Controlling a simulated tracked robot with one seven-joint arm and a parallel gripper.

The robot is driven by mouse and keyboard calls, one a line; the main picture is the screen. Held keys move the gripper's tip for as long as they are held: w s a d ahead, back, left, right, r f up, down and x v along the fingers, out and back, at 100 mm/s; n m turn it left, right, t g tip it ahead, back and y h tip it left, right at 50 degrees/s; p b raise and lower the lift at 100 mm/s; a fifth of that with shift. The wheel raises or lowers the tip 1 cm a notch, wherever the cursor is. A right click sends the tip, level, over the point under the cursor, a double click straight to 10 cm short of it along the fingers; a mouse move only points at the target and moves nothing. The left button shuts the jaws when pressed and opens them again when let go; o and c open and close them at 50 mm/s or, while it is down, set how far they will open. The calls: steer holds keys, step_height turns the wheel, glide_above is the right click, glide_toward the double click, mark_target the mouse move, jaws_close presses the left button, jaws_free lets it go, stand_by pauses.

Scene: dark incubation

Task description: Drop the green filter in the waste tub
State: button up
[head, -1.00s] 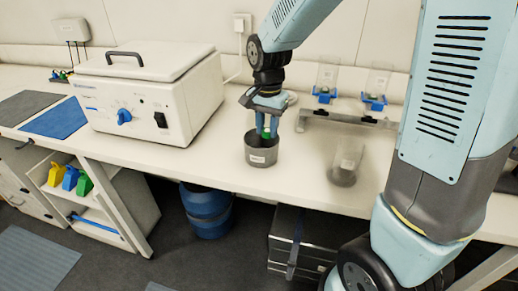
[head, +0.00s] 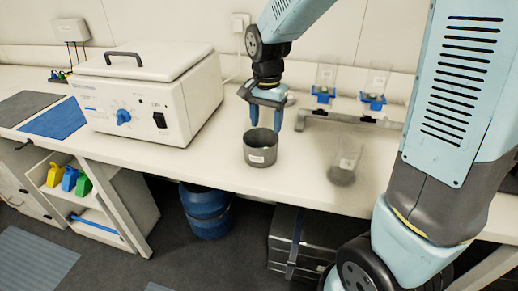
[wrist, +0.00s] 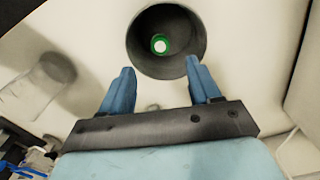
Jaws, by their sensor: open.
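A grey round tub (head: 262,157) with a white label stands upright on the bench. In the wrist view I look down into the tub (wrist: 143,62), and the green filter (wrist: 160,39), a small green ring with a white centre, lies inside on the bottom. The tub's wall hides the filter in the head view. My gripper (head: 266,120) is open and empty, pointing down just above and behind the tub's rim. Its two blue fingers (wrist: 160,82) stand apart in the wrist view with nothing between them.
A white box-shaped machine (head: 150,95) stands left of the tub. A clear cup on a dark base (head: 344,168) stands to the right. A low rack (head: 345,115) with two blue-clipped clear holders is behind. A blue bin (head: 207,210) stands under the bench.

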step_height(320, 180, up, 12)
steer(key=shift+f, duration=0.15)
stand_by(0.5)
steer(key=s+d+r+n+t, duration=0.2)
steer(key=s+d+n+t, duration=0.3)
steer(key=s+d, duration=1.1)
steer(key=shift+s+r+n+t, duration=0.3)
steer(key=shift+s+r+n, duration=0.05)
steer(key=shift+s+n, duration=0.25)
steer(key=shift+c, duration=0.3)
stand_by(0.6)
